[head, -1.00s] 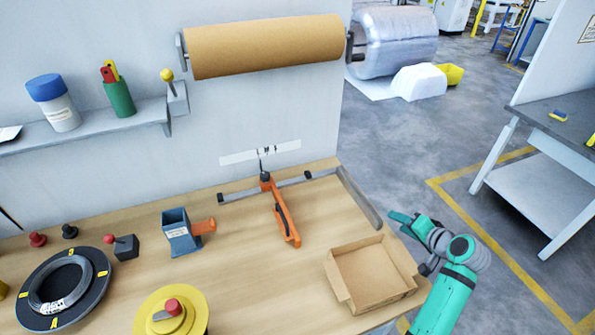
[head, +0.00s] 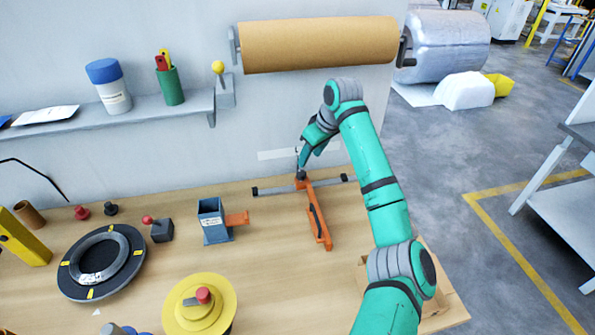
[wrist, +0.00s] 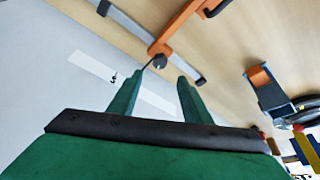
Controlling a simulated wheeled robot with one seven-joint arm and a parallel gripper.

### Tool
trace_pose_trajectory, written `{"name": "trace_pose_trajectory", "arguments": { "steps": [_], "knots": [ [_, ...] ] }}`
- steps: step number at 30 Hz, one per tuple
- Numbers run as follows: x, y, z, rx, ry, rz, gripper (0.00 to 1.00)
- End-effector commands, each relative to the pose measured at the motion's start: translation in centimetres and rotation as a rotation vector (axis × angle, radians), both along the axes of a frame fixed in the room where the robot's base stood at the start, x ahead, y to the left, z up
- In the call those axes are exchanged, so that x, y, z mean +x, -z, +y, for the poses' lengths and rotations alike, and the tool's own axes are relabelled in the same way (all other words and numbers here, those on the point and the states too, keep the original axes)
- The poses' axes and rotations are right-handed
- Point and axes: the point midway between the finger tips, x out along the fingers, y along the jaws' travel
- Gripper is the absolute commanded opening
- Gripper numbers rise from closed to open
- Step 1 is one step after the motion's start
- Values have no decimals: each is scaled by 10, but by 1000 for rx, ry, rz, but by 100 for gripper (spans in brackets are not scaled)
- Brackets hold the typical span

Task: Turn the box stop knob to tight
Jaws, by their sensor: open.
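The box stop knob (head: 301,175) is small and dark, with a thin dark pointer, at the wall end of the orange stop arm (head: 318,218) on a grey rail (head: 270,191). In the wrist view the knob (wrist: 160,61) shows just beyond my fingertips, roughly between them. My gripper (head: 303,163) is open and empty, reaching down close to the knob from above; I cannot tell whether it touches. A white strip (head: 275,155) with small dark marks is on the wall behind, partly hidden by my gripper. The marks are too small to read.
A cardboard box (head: 445,308) is mostly hidden behind my arm. A blue dispenser with an orange part (head: 213,222) stands left of the stop arm. A brown paper roll (head: 320,43) hangs above. A yellow disc (head: 198,305) and a black ring turntable (head: 102,262) lie further left.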

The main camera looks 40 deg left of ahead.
Motion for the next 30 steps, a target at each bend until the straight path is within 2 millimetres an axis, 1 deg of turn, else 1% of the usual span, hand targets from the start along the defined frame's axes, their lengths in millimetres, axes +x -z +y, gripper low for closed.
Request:
{"name": "trace_pose_trajectory", "arguments": {
  "steps": [5, 12, 18, 24, 30],
  "knots": [
    [2, 21, 7, -1, 1, 1, 44],
    [6, 60, 23, 0, 2, 3, 44],
    [9, 85, 33, 0, 2, 2, 44],
    [10, 95, 37, 1, 3, 1, 44],
    [10, 96, 38, 2, 2, 0, 44]
  ]
}}
